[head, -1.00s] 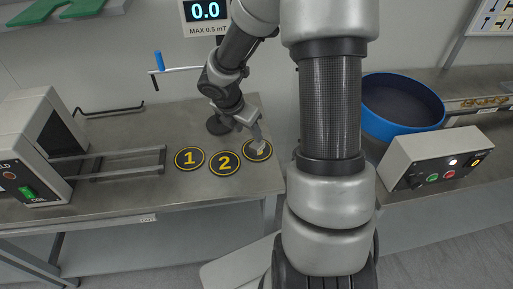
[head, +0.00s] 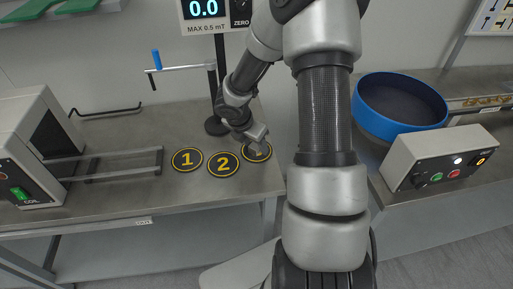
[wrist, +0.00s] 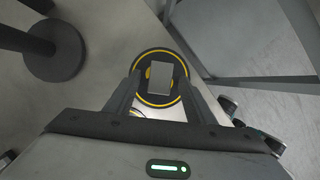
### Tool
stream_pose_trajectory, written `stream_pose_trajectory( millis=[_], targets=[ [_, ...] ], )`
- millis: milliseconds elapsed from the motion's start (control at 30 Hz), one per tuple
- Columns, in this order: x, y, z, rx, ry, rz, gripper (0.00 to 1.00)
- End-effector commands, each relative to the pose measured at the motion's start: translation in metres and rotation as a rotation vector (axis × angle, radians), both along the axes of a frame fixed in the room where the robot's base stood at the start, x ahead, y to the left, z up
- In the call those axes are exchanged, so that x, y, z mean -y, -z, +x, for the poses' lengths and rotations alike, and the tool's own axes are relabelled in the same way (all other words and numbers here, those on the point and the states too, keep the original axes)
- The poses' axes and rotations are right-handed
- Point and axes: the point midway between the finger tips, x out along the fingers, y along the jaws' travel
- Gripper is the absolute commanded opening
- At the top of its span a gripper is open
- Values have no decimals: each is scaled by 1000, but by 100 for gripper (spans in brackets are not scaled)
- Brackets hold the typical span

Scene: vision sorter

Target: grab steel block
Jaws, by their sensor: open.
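The steel block (wrist: 158,78) is a plain grey rectangular block on a black disc with a yellow ring (wrist: 146,100) in the wrist view. My gripper (wrist: 159,81) is open, with one finger on the left and one on the right of the block. A gap shows on each side, and I cannot tell how far down the fingers reach. In the head view my gripper (head: 258,138) is over the rightmost disc (head: 260,156), hiding most of its number. I cannot make out the block there.
Discs marked 1 (head: 187,159) and 2 (head: 223,164) lie to the left. A gauge stand's round base (head: 215,126) is close behind my gripper. A blue-rimmed bowl (head: 400,130) and a control box (head: 440,158) stand on the right. The bench's front edge is near the discs.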

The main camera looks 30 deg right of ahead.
Motion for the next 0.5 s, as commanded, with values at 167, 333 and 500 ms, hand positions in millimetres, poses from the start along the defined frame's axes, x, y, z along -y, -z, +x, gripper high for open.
stream_pose_trajectory(
  millis=[167,333,500],
  targets=[
    [0,0,0,0,0,0,27],
    [0,0,0,0,0,0,0],
    [0,-1,0,1,0,0,0]
  ],
)
